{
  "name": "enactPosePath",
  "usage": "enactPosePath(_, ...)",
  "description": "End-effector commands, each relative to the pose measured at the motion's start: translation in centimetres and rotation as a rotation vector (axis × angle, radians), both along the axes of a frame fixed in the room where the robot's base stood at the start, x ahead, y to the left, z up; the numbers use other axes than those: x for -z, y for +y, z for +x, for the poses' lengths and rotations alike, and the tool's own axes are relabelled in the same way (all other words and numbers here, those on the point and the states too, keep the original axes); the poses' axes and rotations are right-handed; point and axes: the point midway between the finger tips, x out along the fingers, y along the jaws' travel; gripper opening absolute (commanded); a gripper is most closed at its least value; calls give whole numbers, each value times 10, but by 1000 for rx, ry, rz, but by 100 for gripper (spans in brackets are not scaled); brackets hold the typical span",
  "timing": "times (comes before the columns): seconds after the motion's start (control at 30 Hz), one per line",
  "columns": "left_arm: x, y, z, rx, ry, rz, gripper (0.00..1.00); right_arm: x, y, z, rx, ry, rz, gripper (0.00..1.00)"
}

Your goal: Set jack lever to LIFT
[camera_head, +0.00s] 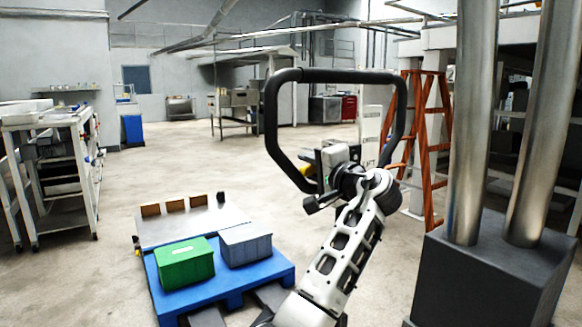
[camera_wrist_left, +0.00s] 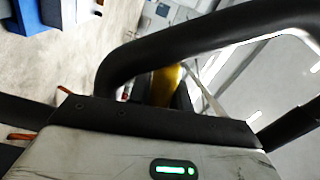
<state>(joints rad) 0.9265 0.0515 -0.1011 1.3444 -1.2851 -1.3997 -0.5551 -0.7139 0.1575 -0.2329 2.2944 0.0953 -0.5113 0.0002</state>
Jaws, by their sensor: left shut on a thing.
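The jack's black loop handle (camera_head: 269,120) stands upright in the middle of the head view. It crosses the left wrist view as a thick black bar (camera_wrist_left: 220,38). My left gripper (camera_head: 308,160) is inside the loop, near its lower left side. A yellow piece (camera_wrist_left: 166,82), which looks like the jack lever, sits between the dark fingers of my left gripper (camera_wrist_left: 165,92), and they are shut on it. The lever's setting cannot be read, as the gripper and handle hide most of it. My right gripper is not in view.
A blue pallet (camera_head: 215,298) with a green bin (camera_head: 184,264) and a grey bin (camera_head: 245,244) is on the floor at lower left. An orange ladder (camera_head: 431,135) stands behind the handle. A white shelf cart (camera_head: 62,185) stands at left. The floor between is clear.

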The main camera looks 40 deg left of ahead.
Motion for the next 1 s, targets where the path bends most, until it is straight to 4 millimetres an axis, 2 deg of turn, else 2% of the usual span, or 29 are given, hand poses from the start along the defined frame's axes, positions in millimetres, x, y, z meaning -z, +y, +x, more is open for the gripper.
enactPosePath(0.3,3,-3,1,-1,-6,-9,0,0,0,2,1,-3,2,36)
enactPosePath(0.33,3,-2,1,-1,-6,-9,26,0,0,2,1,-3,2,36)
enactPosePath(0.4,3,-2,1,-1,-6,-9,42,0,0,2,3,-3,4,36)
enactPosePath(0.77,6,-2,1,-1,1,-10,42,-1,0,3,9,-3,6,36)
enactPosePath(1.0,5,-23,-3,-2,3,-11,42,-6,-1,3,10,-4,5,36)
